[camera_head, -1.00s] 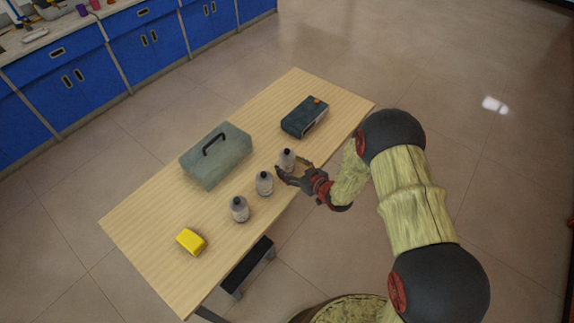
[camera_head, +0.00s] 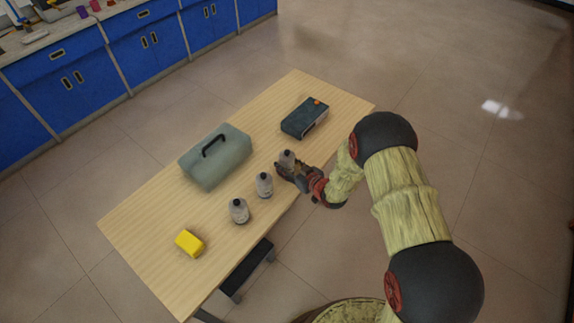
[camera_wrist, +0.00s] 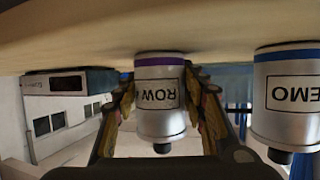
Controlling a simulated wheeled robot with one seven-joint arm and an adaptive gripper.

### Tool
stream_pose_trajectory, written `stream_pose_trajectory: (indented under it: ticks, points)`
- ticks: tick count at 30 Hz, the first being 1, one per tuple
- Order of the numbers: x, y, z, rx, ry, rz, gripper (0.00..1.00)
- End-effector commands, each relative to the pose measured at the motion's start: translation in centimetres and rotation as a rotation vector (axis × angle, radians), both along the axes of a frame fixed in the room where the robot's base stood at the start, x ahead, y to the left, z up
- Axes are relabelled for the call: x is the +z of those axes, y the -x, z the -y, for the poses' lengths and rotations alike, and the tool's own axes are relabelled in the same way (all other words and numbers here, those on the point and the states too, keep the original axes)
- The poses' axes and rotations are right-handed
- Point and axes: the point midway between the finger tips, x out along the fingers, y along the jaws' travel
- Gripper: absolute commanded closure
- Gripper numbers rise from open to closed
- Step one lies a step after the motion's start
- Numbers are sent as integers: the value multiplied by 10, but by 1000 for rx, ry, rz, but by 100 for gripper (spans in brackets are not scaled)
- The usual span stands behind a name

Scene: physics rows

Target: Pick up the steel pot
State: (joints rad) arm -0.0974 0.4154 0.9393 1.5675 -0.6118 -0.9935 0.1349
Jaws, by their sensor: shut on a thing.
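My gripper (camera_head: 288,170) is shut on a small silver bottle (camera_head: 287,157) with a dark cap, the farthest of three in a row near the table's edge. In the wrist view, which is upside down, its fingers (camera_wrist: 161,112) lie on both sides of this bottle (camera_wrist: 158,98), which has a purple band and a lettered label. Its base appears to be at the tabletop. I see nothing that is clearly a steel pot.
Two similar bottles stand nearby, a middle one (camera_head: 264,185) and a nearer one (camera_head: 239,211). The wooden table (camera_head: 140,225) also holds a grey-green toolbox (camera_head: 222,167), a dark box (camera_head: 305,118) and a yellow block (camera_head: 189,242). Blue cabinets (camera_head: 150,50) stand behind.

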Motion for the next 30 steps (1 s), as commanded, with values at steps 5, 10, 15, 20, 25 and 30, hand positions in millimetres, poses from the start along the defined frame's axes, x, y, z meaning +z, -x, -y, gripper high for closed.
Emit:
stream_pose_trajectory:
  ticks: [5, 10, 15, 20, 25, 30]
  points:
    - [0, 0, 0, 0, 0, 0, 79]
    - [0, 0, 0, 0, 0, 0, 89]
    - [1, -1, 0, 0, 0, 2, 94]
    - [1, -1, 0, 0, 0, 2, 94]
    - [10, -1, 0, 1, 0, 4, 94]
    - [32, -1, -1, 2, -2, 6, 94]
